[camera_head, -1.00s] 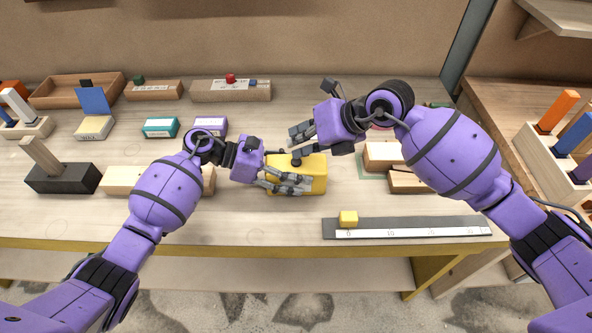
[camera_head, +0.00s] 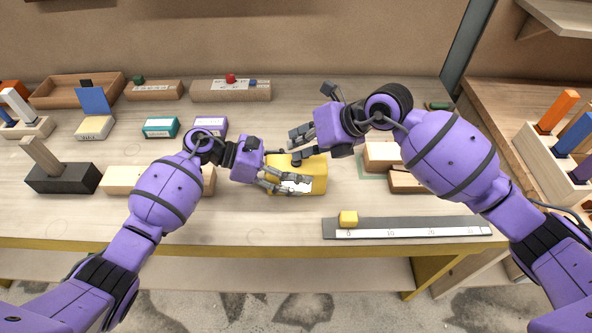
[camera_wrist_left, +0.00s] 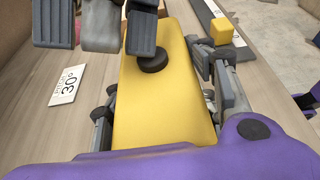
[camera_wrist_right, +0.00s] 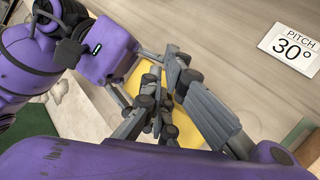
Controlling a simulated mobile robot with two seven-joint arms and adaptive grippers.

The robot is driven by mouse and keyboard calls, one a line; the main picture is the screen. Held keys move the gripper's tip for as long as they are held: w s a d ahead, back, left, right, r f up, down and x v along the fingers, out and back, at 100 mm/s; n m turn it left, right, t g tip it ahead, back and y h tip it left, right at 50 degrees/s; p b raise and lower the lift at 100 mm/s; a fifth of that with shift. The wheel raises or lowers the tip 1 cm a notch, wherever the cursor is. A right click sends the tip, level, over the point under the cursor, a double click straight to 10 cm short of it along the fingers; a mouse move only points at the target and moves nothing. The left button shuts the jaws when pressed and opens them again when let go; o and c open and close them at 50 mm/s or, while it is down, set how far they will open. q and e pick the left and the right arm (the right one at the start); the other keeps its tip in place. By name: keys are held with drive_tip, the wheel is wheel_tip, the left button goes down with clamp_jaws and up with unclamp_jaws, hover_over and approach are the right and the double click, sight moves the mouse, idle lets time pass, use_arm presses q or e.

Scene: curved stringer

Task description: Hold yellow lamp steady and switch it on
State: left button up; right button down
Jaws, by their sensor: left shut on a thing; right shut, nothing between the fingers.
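The yellow lamp (camera_head: 318,172) is a yellow block on the table; it also shows in the left wrist view (camera_wrist_left: 165,100) with a round black knob (camera_wrist_left: 152,63) on top. My left gripper (camera_head: 288,184) is shut on it, with fingers along both sides. A bright white patch shows on the lamp's near face between these fingers. My right gripper (camera_head: 300,144) is shut and empty, just behind and above the lamp. In the left wrist view a right finger overlaps the knob's far edge; I cannot tell whether they touch. In the right wrist view the fingers largely hide the lamp (camera_wrist_right: 184,128).
A grey ruler strip (camera_head: 410,225) with a small yellow cube (camera_head: 348,219) lies in front on the right. Wooden blocks (camera_head: 385,157) stand right of the lamp. A black block with a wooden lever (camera_head: 62,180) is at left. A pitch card (camera_wrist_left: 69,85) lies beside the lamp.

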use_arm(q)
drive_tip(key=shift+f, duration=0.15)
use_arm(e)
drive_tip(key=shift+r, duration=0.6)
wheel_tip(320, 180, up, 6)
idle(0.4)
use_arm(q)
drive_tip(key=o, duration=1.7)
drive_tip(key=shift+o, duration=0.5)
drive_tip(key=o, duration=0.5)
